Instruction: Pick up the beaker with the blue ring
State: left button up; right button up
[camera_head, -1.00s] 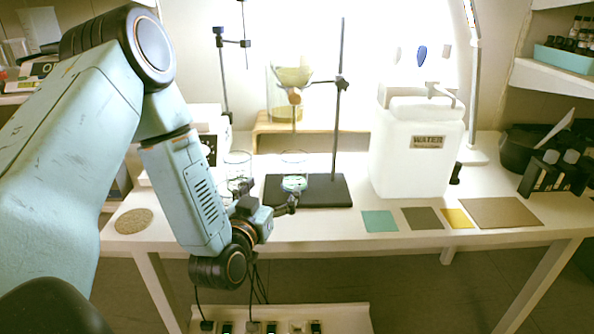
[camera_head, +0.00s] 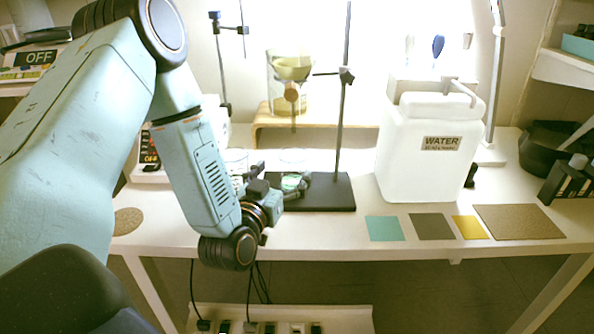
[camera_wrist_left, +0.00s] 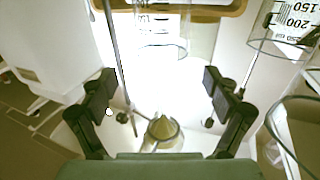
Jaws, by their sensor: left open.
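A beaker (camera_wrist_left: 162,52) shows beyond the gap at top centre, and a graduated beaker (camera_wrist_left: 285,45) at top right. Their ring colours are unclear there. My right gripper is out of view.
A stand with a dark base (camera_head: 335,195) and upright rod is close to the gripper's right. A white water jug (camera_head: 425,165) stands further right. A funnel holder (camera_head: 292,70) is behind. Coloured mats (camera_head: 385,228) lie along the front of the white table (camera_head: 330,235).

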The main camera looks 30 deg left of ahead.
aim_at(298, 149)
pick_arm(q)
jog(key=shift+a+b+x, duration=0.2)
jog(key=shift+b+x, duration=0.1)
jog(key=shift+x, duration=0.85)
jog(key=shift+b+x, duration=0.9)
jog(key=shift+x, duration=1.85)
jog(key=shift+f, duration=0.1)
jog(key=c, duration=1.7)
jog(key=shift+c, duration=0.2)
